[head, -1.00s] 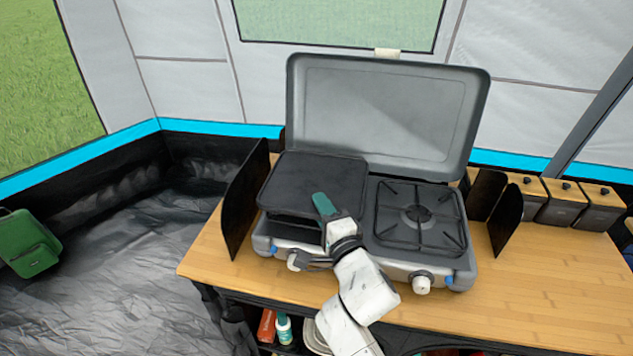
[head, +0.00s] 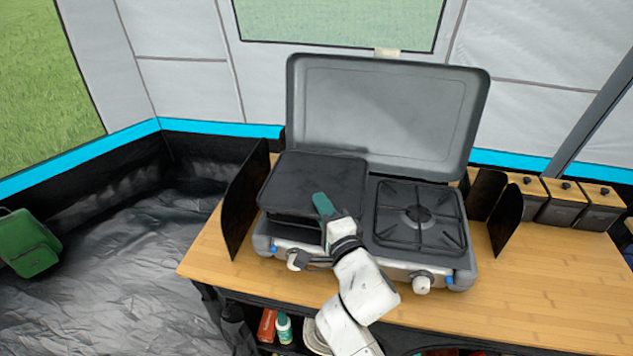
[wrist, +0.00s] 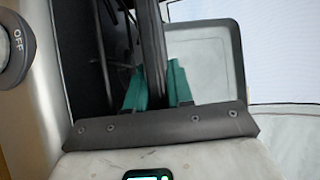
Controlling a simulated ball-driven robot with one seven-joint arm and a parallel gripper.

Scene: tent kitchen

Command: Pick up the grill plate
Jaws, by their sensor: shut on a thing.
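The grill plate (head: 314,182) is a dark, flat rectangle over the left side of the camping stove (head: 390,262).
The raised lid (head: 385,110) stands behind the plate. An open burner with a pan support (head: 418,215) is on the right. Dark side panels (head: 245,200) flank the stove. Canisters (head: 562,203) stand at right. The wooden table (head: 560,290) is clear at front right.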

